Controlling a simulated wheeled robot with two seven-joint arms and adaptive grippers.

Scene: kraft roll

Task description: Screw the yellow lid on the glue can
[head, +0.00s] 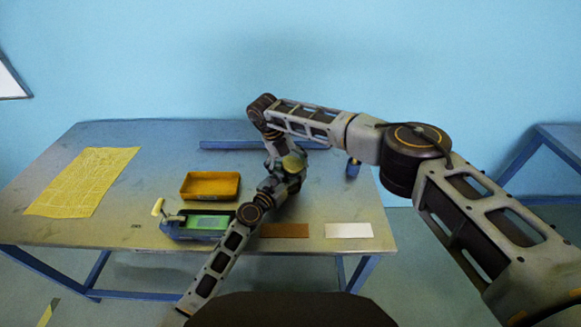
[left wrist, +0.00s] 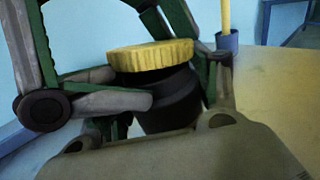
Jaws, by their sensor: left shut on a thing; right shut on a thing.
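The yellow lid (left wrist: 150,55) is directly over the dark glue can (left wrist: 172,100) in the left wrist view, roughly level. I cannot tell whether it is seated on the rim. My left gripper (left wrist: 150,105) is shut on the can, its grey pads at the can's side. My right gripper reaches in from above, its green and grey fingers shut around the lid. In the head view the two grippers meet above the table's middle, with the lid (head: 294,160) showing as a small yellow patch. The can is hidden there by my arms.
The table (head: 150,150) also holds an orange tray (head: 210,186), a blue tool with a green pad (head: 205,222), a yellow patterned sheet (head: 85,180), a brown strip (head: 284,230), a white card (head: 348,230), a blue bar (head: 225,145) and a blue cup (head: 353,168).

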